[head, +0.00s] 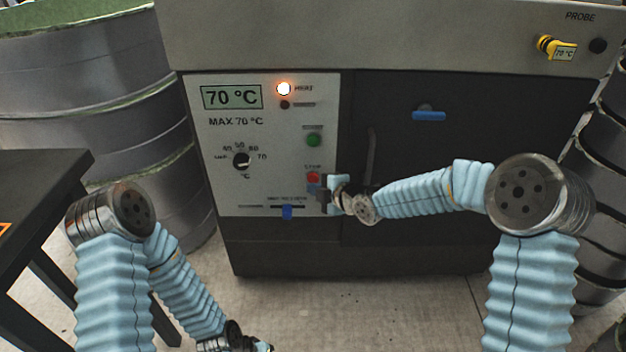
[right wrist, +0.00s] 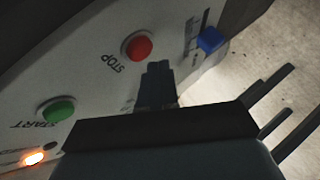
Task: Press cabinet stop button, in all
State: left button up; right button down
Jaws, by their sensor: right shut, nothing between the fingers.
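The cabinet's white control panel (head: 225,150) faces me. The red stop button (head: 313,177) is low on its right side. It also shows in the right wrist view (right wrist: 137,47), labelled STOP, uncovered. My right gripper (head: 322,195) is shut and empty, just below and right of the red button in the head view. In the right wrist view its closed fingertips (right wrist: 157,68) lie close beside the button; I cannot tell whether they touch it. My left gripper (head: 262,346) is at the bottom edge, low and away from the cabinet, only partly visible.
A green start button (head: 314,140) sits above the red one. A blue slider (head: 287,212) is below left. The heat lamp (head: 284,89) glows and the display (head: 231,97) reads 70 °C. A dark table (head: 40,175) stands left; drums flank the cabinet.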

dwell(0.7)
jog(key=shift+w, duration=0.4)
jog(key=shift+w, duration=0.4)
dwell(0.7)
jog(key=shift+b, duration=0.3)
jog(key=shift+s+b, duration=0.75)
jog(key=shift+s, duration=0.05)
